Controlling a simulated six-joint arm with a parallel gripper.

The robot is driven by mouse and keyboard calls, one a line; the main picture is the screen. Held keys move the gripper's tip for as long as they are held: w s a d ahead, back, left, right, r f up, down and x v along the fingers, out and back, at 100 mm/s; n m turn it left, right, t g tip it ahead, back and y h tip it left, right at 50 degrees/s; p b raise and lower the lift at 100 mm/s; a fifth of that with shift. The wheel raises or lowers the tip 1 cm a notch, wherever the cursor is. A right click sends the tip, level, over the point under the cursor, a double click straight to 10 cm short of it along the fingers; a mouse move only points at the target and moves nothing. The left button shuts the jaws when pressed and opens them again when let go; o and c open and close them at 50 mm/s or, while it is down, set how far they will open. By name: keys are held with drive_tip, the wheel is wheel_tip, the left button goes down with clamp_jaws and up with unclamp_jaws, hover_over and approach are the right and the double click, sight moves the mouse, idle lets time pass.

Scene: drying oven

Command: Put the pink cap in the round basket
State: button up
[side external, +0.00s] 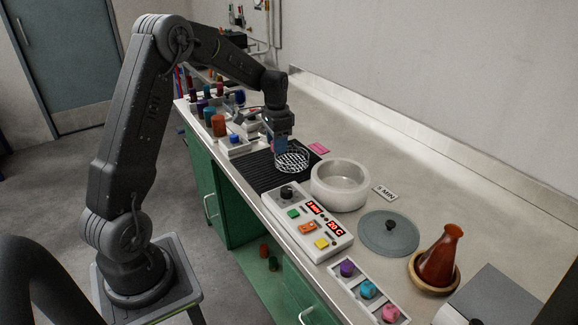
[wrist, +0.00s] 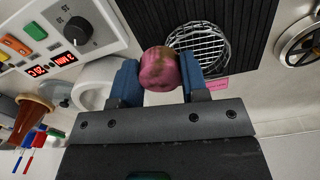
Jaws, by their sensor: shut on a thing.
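My gripper (wrist: 158,82) is shut on the pink cap (wrist: 159,66), a rounded pink piece with a brownish patch, held between the two blue fingers. In the side view my gripper (side external: 279,143) hangs low at the back-left edge of the round basket; the cap is mostly hidden there. The round basket (side external: 293,161) is a white wire mesh dish on a black ribbed mat. In the wrist view the round basket (wrist: 205,46) shows beyond and just right of the cap, partly covered by a finger. I cannot tell the exact height of the cap over it.
A white round bowl (side external: 340,186) stands right of the basket, and a control box (side external: 308,222) in front. A tray (side external: 370,290) holds purple, blue and pink pieces. A grey lid (side external: 388,234) and red-brown flask (side external: 440,258) lie further right. Several coloured bottles (side external: 217,125) stand behind left.

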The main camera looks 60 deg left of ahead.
drive_tip(key=s+a+r+m, duration=0.1)
drive_tip(key=s+a+r, duration=0.15)
drive_tip(key=a, duration=0.75)
approach(287, 157)
drive_tip(key=s+d+f, duration=0.2)
drive_tip(key=d+f, duration=0.1)
drive_tip(key=shift+d, duration=0.15)
drive_tip(key=shift+f, duration=2.05)
drive_tip(key=shift+f, duration=0.15)
drive_tip(key=o, duration=0.9)
